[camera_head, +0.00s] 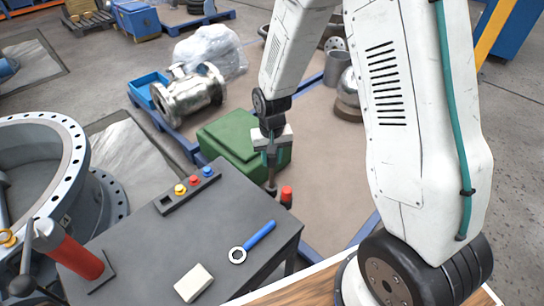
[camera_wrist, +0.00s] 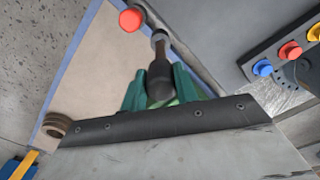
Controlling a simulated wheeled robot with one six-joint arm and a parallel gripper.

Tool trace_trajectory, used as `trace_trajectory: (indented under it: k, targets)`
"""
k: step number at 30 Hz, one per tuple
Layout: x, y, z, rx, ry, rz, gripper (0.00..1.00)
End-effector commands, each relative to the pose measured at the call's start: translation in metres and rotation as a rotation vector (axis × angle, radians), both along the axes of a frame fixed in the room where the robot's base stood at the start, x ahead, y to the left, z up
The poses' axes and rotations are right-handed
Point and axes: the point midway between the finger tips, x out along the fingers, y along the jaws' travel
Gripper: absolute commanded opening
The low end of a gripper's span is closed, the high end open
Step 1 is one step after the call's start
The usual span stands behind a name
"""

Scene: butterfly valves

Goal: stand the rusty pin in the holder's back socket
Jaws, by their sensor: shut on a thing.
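My gripper (camera_head: 271,148) is shut on the rusty pin (camera_head: 272,175), which hangs roughly upright at the far right edge of the dark table, clear of the holder. In the wrist view the brown pin (camera_wrist: 159,78) with its grey end sits between the green fingers of my gripper (camera_wrist: 160,92). The black holder (camera_head: 190,197) lies on the table, left of my gripper. It carries yellow (camera_head: 180,190), red (camera_head: 194,181) and blue (camera_head: 207,172) round tops in a row, with a dark square opening at its left end. In the wrist view the holder (camera_wrist: 283,70) is at the right.
A red-topped post (camera_head: 286,195) stands close to the pin, by the table edge. A blue ring wrench (camera_head: 258,237) and a white block (camera_head: 193,283) lie on the dark table (camera_head: 190,240). A red cylinder (camera_head: 75,255) stands at the left. A green case (camera_head: 225,138) is behind.

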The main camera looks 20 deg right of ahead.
Motion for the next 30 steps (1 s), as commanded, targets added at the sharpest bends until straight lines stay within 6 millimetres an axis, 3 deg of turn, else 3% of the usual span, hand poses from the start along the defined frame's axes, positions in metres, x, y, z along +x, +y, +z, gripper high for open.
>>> trace_trajectory:
  k: [30]
  targets:
    - [0.0, 0.0, -0.021, 0.0, 0.001, 0.0, 0.07]
